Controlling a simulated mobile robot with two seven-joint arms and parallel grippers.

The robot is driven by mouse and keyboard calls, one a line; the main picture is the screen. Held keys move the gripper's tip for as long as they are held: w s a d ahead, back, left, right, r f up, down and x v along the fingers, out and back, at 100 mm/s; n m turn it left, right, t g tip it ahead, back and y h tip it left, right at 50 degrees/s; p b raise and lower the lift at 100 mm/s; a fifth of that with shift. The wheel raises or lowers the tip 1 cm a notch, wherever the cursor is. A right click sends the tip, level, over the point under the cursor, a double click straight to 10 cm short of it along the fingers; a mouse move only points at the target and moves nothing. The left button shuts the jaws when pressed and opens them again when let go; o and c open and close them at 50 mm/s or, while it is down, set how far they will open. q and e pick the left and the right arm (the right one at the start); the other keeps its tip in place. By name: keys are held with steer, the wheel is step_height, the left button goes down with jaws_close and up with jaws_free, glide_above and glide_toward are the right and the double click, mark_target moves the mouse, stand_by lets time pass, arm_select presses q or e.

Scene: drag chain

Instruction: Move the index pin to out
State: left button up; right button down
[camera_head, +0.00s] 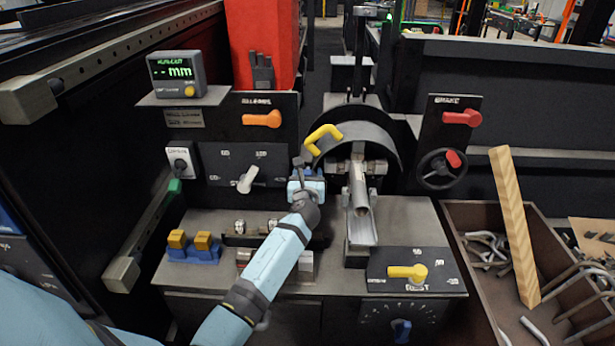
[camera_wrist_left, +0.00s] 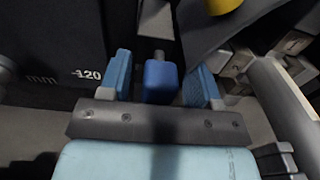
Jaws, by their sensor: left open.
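A blue knob (camera_wrist_left: 160,80) with a short grey stub beyond it, which looks like the index pin's handle, shows in the left wrist view. My left gripper (camera_wrist_left: 161,88) is open, with one blue finger on each side of the knob. Narrow gaps show beside the knob, so the fingers do not look closed on it. In the head view my left gripper (camera_head: 306,184) is at the machine's front, left of the metal trough, and largely hides the knob. Whether the pin stands in or out cannot be told. My right gripper is not in view.
A yellow bent handle (camera_head: 324,136) is just above my gripper. A metal trough (camera_head: 361,215) stands close on its right. A lever dial (camera_head: 248,179) is to the left. A yellow selector (camera_head: 408,272) is at lower right. A brown bin (camera_head: 475,215) holds bent rods and a wooden plank.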

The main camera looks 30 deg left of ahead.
arm_select(q)
jaws_close()
steer(key=shift+s+d+p, duration=0.25)
steer(key=shift+s+p, duration=0.2)
steer(key=shift+p, duration=0.05)
steer(key=shift+p+v, duration=0.3)
steer(key=shift+v, duration=0.45)
jaws_free()
steer(key=shift+s, duration=0.1)
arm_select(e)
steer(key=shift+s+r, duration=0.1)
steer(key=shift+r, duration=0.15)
